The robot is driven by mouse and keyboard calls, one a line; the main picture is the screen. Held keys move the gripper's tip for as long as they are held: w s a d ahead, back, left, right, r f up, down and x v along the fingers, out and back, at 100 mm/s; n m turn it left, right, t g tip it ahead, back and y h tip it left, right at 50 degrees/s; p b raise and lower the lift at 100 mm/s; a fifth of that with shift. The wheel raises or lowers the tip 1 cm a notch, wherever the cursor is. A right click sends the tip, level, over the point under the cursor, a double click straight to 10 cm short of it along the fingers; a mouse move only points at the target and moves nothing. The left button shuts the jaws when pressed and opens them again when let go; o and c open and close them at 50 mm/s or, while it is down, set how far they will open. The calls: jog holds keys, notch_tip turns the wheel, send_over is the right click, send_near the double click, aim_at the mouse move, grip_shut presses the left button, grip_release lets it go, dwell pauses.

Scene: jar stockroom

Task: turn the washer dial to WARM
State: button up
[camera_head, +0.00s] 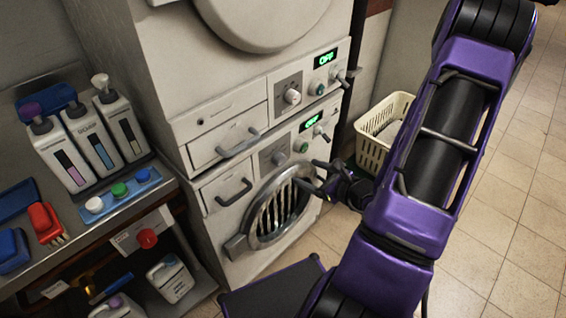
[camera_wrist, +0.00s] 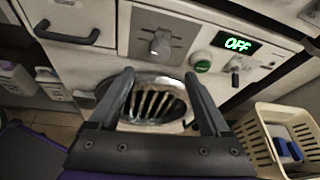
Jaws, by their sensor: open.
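The lower machine, with a round barred door (camera_head: 283,211), carries a grey dial (camera_head: 279,157) on a darker plate. In the wrist view the dial (camera_wrist: 160,46) is above and beyond my fingertips, near the middle. Its marks are too small to read. A lit display (camera_head: 311,122) to its right reads OFF; it also shows in the wrist view (camera_wrist: 237,44). My gripper (camera_head: 306,173) is open and empty in front of the lower panel. In the wrist view its fingers (camera_wrist: 159,75) are spread either side of the door and apart from the dial.
A green button (camera_wrist: 202,62) sits right of the dial, and a drawer handle (camera_wrist: 67,33) is to its left. The upper machine has its own dial (camera_head: 292,96) and an OFF display. A white basket (camera_head: 372,153) stands at right. Bottles (camera_head: 88,145) crowd the left counter.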

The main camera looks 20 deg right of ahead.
aim_at(282, 161)
jog(key=b+x, duration=0.1)
jog(key=x, duration=1.1)
jog(key=shift+c, duration=0.2)
grip_shut()
jog(key=shift+r, duration=0.1)
